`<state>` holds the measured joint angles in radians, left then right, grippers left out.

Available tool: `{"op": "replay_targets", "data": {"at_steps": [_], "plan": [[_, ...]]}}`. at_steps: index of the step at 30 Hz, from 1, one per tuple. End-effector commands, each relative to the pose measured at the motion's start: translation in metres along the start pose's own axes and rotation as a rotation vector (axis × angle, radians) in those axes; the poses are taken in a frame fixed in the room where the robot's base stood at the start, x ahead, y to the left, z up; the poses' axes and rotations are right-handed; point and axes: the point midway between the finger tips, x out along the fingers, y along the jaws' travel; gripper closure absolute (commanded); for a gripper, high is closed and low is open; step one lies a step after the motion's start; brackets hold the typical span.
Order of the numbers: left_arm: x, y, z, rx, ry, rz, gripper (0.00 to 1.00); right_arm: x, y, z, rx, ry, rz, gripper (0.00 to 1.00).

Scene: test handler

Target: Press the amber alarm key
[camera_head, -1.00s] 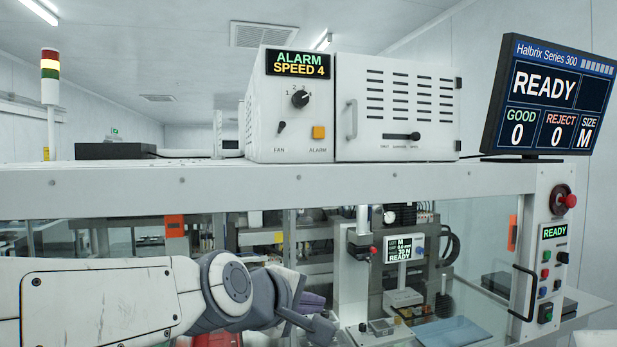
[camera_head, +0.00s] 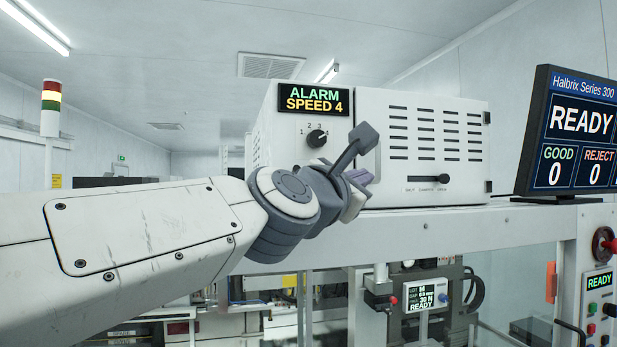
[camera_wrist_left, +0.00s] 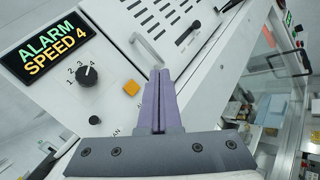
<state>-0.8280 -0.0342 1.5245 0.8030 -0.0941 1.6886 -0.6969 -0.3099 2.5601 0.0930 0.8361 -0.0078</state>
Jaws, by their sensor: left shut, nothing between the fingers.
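My left gripper (camera_head: 360,178) is in front of the lower right of the box's control panel. Its purple fingers (camera_wrist_left: 160,100) are shut and empty, just right of the key in the wrist view. Contact with the key is not visible. My right gripper is not in view.
A black speed knob (camera_head: 317,138) sits above my left wrist. A louvred white cabinet (camera_head: 425,140) with a slider stands to the right of the panel. A monitor (camera_head: 575,130) reading READY stands at far right. A signal tower (camera_head: 50,108) stands at left.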

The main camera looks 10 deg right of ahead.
Motion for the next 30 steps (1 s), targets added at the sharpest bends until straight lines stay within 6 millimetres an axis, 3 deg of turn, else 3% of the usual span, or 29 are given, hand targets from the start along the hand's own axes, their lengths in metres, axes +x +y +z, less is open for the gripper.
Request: {"op": "replay_targets", "data": {"at_steps": [16, 30], "plan": [[0.042, 0.032, -0.036, 0.002, 0.005, 0.005, 1.0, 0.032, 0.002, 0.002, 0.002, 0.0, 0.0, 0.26], [0.06, 0.047, -0.046, 0.002, 0.003, 0.003, 1.0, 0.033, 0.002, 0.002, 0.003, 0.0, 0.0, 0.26]]}}
